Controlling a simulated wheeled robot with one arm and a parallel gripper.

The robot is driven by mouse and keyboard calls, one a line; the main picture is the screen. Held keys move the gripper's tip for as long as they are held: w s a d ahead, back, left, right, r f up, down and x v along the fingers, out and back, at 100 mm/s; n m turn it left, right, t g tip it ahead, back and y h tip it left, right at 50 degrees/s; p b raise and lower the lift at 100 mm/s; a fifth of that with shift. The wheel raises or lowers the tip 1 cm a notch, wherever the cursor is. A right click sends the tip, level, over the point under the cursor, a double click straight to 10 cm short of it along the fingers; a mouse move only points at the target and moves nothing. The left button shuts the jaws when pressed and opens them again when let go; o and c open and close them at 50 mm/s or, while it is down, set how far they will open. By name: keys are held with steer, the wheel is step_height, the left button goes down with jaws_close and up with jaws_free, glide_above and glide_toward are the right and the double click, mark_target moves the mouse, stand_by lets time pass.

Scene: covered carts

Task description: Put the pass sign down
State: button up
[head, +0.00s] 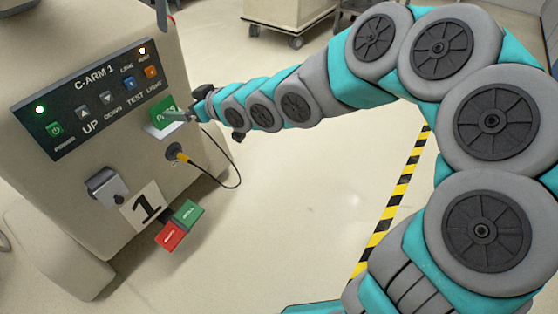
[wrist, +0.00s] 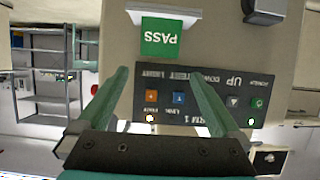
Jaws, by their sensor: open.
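The green PASS sign (head: 163,113) stands at the right end of the C-ARM 1 cart's front, at a white holder (head: 166,130). In the wrist view, which is upside down, the sign (wrist: 161,37) shows whole beyond my fingertips, against the white holder (wrist: 160,15). My gripper (head: 186,114) is close to the sign in the head view. In the wrist view my gripper (wrist: 159,77) has its fingers spread wide, with nothing between them but the view of the panel. Neither finger visibly touches the sign there.
The C-ARM 1 cart (head: 42,190) has a dark button panel (head: 95,100) with a lit green lamp. A cable (head: 222,187) loops from a socket. A grey latch (head: 105,187), a number 1 plate (head: 147,207), and green (head: 188,213) and red (head: 170,235) blocks sit lower.

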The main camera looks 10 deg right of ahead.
steer(key=s+d+f+m+g+h, duration=0.1)
steer(key=s+d+f+m+h, duration=0.15)
steer(key=s+d, duration=0.4)
steer(key=s+d+f+m+g+h, duration=0.1)
steer(key=s+d+f+g+h, duration=0.2)
steer(key=d, duration=0.7)
steer(key=s+d+f+m+h, duration=0.1)
steer(key=s+d+m+h, duration=0.1)
steer(key=s+d+h, duration=0.45)
steer(key=s+d+m+g+y, duration=0.1)
steer(key=s+d+m+g, duration=0.1)
steer(key=s, duration=0.8)
steer(key=s+d+m+g, duration=0.2)
steer(key=s+d+g, duration=0.2)
steer(key=s, duration=0.6)
steer(key=shift+s+d+y, duration=0.3)
steer(key=shift+d+y, duration=0.1)
steer(key=shift+d, duration=0.3)
steer(key=shift+a+m, duration=0.1)
steer(key=shift+m, duration=0.15)
